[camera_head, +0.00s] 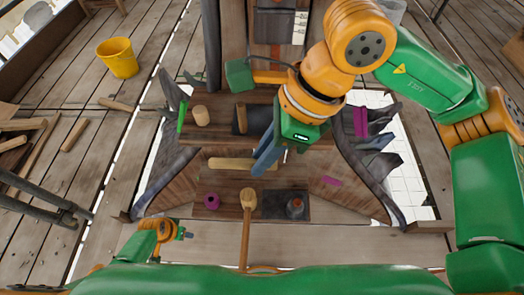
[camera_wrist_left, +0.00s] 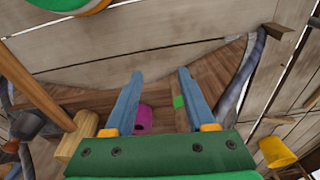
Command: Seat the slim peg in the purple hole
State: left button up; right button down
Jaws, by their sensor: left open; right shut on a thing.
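The slim peg (camera_head: 230,164), a pale wooden rod, lies level in the head view. Its right end meets the blue fingertips of my right gripper (camera_head: 262,164), which is shut on it; the exact contact is partly hidden. A purple ring-like piece (camera_head: 211,200), seemingly around the purple hole, sits on the brown board below and left of the peg. It also shows in the left wrist view (camera_wrist_left: 143,118), between my left fingers. My left gripper (camera_wrist_left: 160,78) is open and empty. In the head view it is low at the left.
A mallet (camera_head: 248,200) and a dark cone-shaped piece (camera_head: 295,207) are on the board's near side. A short wooden cylinder (camera_head: 201,115) stands at the back left. Purple strips (camera_head: 360,122) lie right. A yellow bucket (camera_head: 119,58) stands on the planks.

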jog(key=shift+s, duration=0.1)
jog(key=shift+w+d+f+n, duration=0.2)
jog(key=shift+d+f+n, duration=0.05)
jog(key=shift+d+n, duration=0.15)
pick_arm(q)
jog(key=s+d+f, duration=0.3)
jog(key=s+d, duration=0.1)
jog(key=s, duration=0.5)
jog(key=s+d+f+m, duration=0.1)
jog(key=s+d+f, duration=0.2)
jog(key=s, duration=0.6)
jog(key=shift+d+g, duration=0.3)
jog(key=shift+d, duration=0.2)
pick_arm(e)
jog(key=d+f+n+g+h, duration=0.2)
jog(key=d+f+n, duration=0.1)
jog(key=d+n, duration=0.4)
jog(key=w+d+f+n+g+h, duration=0.1)
jog(key=d+f+n+g+h, duration=0.1)
jog(key=d+n, duration=0.5)
jog(key=f+n+h, duration=0.1)
jog(key=n, duration=0.2)
jog(key=shift+w+d+n, duration=0.2)
jog(key=shift+d+n, duration=0.2)
pick_arm(q)
jog(key=shift+a, duration=0.1)
